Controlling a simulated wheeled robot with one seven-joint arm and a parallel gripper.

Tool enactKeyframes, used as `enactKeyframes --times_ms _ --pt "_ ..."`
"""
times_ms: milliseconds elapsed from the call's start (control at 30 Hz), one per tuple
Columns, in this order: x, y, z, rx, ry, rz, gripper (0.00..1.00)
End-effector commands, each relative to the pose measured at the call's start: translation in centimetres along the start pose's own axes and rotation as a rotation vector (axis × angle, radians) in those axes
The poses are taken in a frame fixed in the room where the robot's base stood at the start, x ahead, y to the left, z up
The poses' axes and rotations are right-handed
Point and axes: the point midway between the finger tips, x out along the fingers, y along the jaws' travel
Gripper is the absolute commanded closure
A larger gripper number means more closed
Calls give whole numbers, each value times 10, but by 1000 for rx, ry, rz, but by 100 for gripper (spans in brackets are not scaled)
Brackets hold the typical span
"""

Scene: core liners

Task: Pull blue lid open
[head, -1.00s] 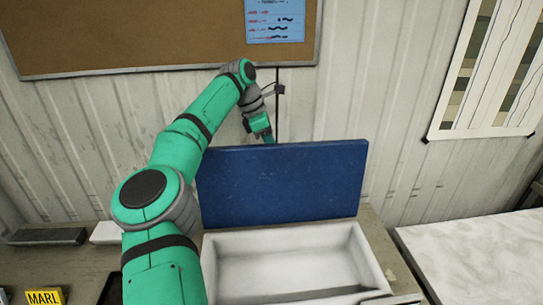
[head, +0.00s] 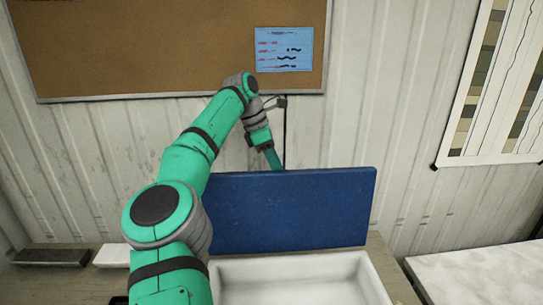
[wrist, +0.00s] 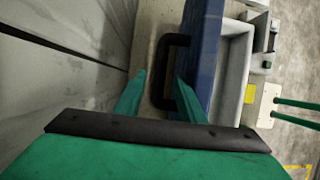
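The blue lid (head: 290,210) stands upright, raised open at the back of a white box (head: 300,280). In the wrist view the lid (wrist: 203,50) appears edge-on, with a black handle (wrist: 157,75) on its back face. My gripper (head: 274,163) is behind the lid's top edge, and the lid hides its fingertips in the head view. In the wrist view my gripper (wrist: 160,78) is open, its green fingers apart. The handle's bar appears between the fingertips; I cannot tell whether they touch it.
A corrugated wall (head: 350,120) with a corkboard (head: 150,50) stands close behind the lid. Grey (head: 50,257) and white (head: 112,255) blocks lie left of the box. A pale table (head: 475,275) is at right.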

Motion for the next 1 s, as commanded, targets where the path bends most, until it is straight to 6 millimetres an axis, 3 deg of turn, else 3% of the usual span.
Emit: enactKeyframes --times_ms 200,400,1000 --pt "-41 0 2 -1 -1 2 64" --pt "-59 1 1 -2 0 2 64" --pt "-70 -1 1 1 -1 1 64"
